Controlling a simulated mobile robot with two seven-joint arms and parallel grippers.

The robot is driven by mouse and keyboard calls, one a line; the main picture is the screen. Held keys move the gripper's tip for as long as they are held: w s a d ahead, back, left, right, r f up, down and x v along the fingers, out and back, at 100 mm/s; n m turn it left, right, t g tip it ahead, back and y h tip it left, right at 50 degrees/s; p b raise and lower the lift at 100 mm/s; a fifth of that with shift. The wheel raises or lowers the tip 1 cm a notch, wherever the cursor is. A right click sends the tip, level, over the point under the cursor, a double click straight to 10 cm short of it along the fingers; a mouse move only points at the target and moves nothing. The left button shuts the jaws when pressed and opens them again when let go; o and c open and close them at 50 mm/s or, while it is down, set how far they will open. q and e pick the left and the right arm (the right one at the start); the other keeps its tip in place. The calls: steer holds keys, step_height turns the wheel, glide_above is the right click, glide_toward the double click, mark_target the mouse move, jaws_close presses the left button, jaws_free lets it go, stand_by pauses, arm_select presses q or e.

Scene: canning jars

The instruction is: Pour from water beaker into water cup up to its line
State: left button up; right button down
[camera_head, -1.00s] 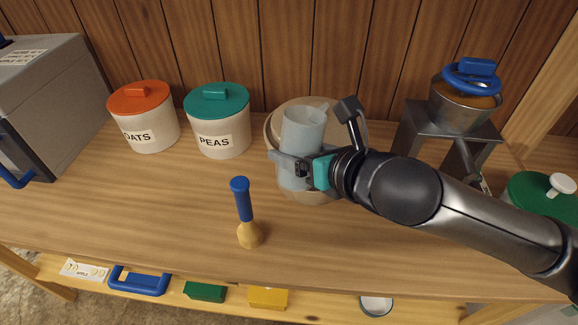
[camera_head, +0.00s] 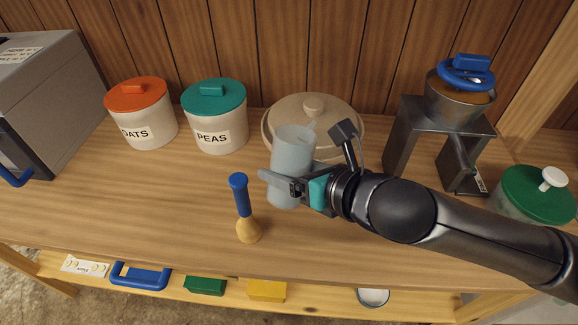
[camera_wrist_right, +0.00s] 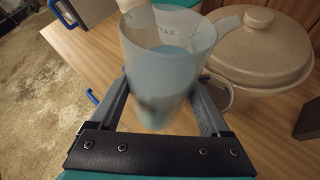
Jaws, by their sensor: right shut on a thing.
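The water beaker (camera_head: 293,152) is a translucent pale-blue vessel with a spout. My right gripper (camera_head: 288,188) is shut around its sides and holds it nearly upright, in front of the beige lidded pot. In the right wrist view the beaker (camera_wrist_right: 168,75) stands between both fingers of the gripper (camera_wrist_right: 160,108), with bluish liquid inside below the rim. I cannot pick out a separate water cup with a line in either view; the beaker and arm hide part of the counter. My left gripper is not in view.
The beige lidded pot (camera_head: 340,118) is close behind the beaker. A blue-handled tool (camera_head: 243,205) stands to its left. Oats (camera_head: 142,125) and peas (camera_head: 218,130) canisters stand at the back left. A metal stand (camera_head: 408,130) is right. The left counter front is clear.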

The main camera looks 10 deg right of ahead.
steer(key=shift+s+a+r+m+g+p, duration=0.15)
steer(key=shift+m+g+p, duration=0.2)
steer(key=shift+p, duration=0.5)
steer(key=shift+y, duration=0.3)
steer(key=shift+r+m+p, duration=0.1)
steer(key=shift+m+p, duration=0.15)
steer(key=shift+p, duration=0.35)
steer(key=shift+s+a+g, duration=0.1)
steer(key=shift+g, duration=0.15)
steer(key=shift+s+a+m+g+y+p, duration=0.1)
steer(key=shift+m+g+y+p, duration=0.25)
steer(key=shift+p, duration=0.6)
